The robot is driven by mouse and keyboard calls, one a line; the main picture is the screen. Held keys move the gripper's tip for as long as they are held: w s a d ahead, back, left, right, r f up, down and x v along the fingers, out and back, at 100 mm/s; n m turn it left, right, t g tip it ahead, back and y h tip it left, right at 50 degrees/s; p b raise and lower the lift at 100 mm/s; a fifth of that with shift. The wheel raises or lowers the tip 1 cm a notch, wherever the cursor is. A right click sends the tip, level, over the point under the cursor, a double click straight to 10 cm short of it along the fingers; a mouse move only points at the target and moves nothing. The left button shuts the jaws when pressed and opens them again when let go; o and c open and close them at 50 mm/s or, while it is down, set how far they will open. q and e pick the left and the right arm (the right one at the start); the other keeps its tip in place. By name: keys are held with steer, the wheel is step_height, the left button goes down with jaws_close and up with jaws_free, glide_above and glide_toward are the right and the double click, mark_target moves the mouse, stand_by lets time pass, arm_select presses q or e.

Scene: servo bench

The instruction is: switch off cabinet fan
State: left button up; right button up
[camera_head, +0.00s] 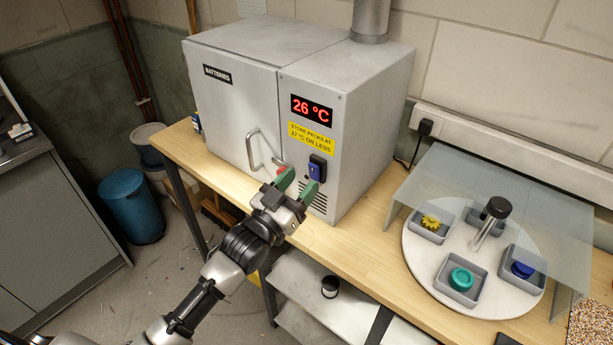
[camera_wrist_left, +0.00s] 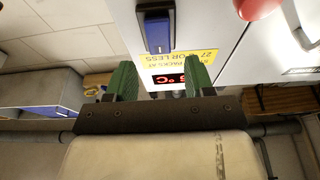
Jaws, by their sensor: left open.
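The grey battery cabinet (camera_head: 345,135) stands on the wooden bench. Its front panel carries a blue rocker switch (camera_head: 316,170) in a dark housing, below a red display reading 26 °C (camera_head: 311,109) and a yellow label (camera_head: 311,137). Vent slots (camera_head: 319,203) lie below the switch. My left gripper (camera_head: 296,185) is open and empty, its green fingers in front of the panel, just lower left of the switch. In the left wrist view the switch (camera_wrist_left: 158,33) appears upside down, beyond the gap between the fingers (camera_wrist_left: 160,80). Contact is not visible. My right gripper is not in view.
A bar handle (camera_head: 254,150) and a red part (camera_head: 281,171) sit left of the switch. A clear sheet (camera_head: 480,170) covers part of a round white turntable (camera_head: 430,275) with trays at right. A blue bin (camera_head: 130,205) stands on the floor.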

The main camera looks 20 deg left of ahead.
arm_select(q)
steer(key=b+v, duration=0.1)
steer(key=v, duration=0.6)
steer(key=shift+s+b, duration=0.25)
steer(key=shift+b, duration=0.05)
steer(key=shift+a+f, duration=0.1)
steer(key=shift+f, duration=0.05)
steer(key=a+f+n+g+y, duration=0.25)
steer(key=f+g+y, duration=0.2)
steer(key=f, duration=1.65)
steer(key=s+a+f+g+y, duration=0.15)
steer(key=s+f, duration=0.25)
steer(key=f, duration=0.5)
steer(key=s+a+f+g, duration=0.1)
steer(key=s+f+g, duration=0.25)
steer(key=f, duration=0.55)
steer(key=s+f+g, duration=0.3)
steer(key=s+f, duration=0.3)
steer(key=s, duration=0.4)
steer(key=s+d+f+g+y, duration=0.1)
steer(key=s+f+g, duration=0.2)
steer(key=s+f, duration=0.3)
steer(key=s+f+g, duration=0.3)
steer(key=s+f, duration=0.3)
steer(key=s, duration=1)
steer(key=shift+d+f+m+y, duration=0.3)
steer(key=shift+d+f+m, duration=0.05)
steer(key=shift+d+m, duration=0.1)
steer(key=shift+g, duration=0.25)
